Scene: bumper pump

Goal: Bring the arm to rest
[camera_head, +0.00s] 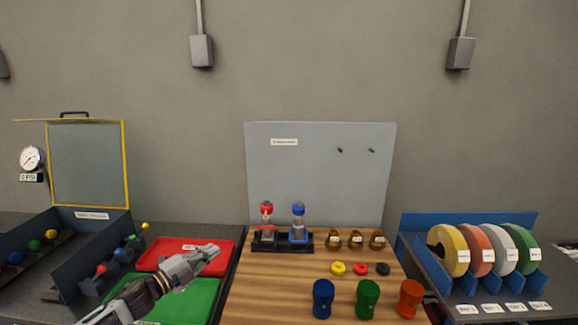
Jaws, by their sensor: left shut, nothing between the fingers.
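My left arm comes in from the lower left. My left gripper (208,253) is shut and empty, in front of the red tray (222,262) and the green tray (205,294) as seen in the head view, left of the wooden work surface (255,297). I cannot tell its exact height above the trays. My right gripper is not in view.
A black stand (283,246) holds a red and a blue pump-like unit. Brown bottles (355,240), small coloured rings (360,268) and blue, green and orange cups (368,299) stand on the wood. A blue rack (420,235) of coloured rolls is right; a dark bin (65,250) is left.

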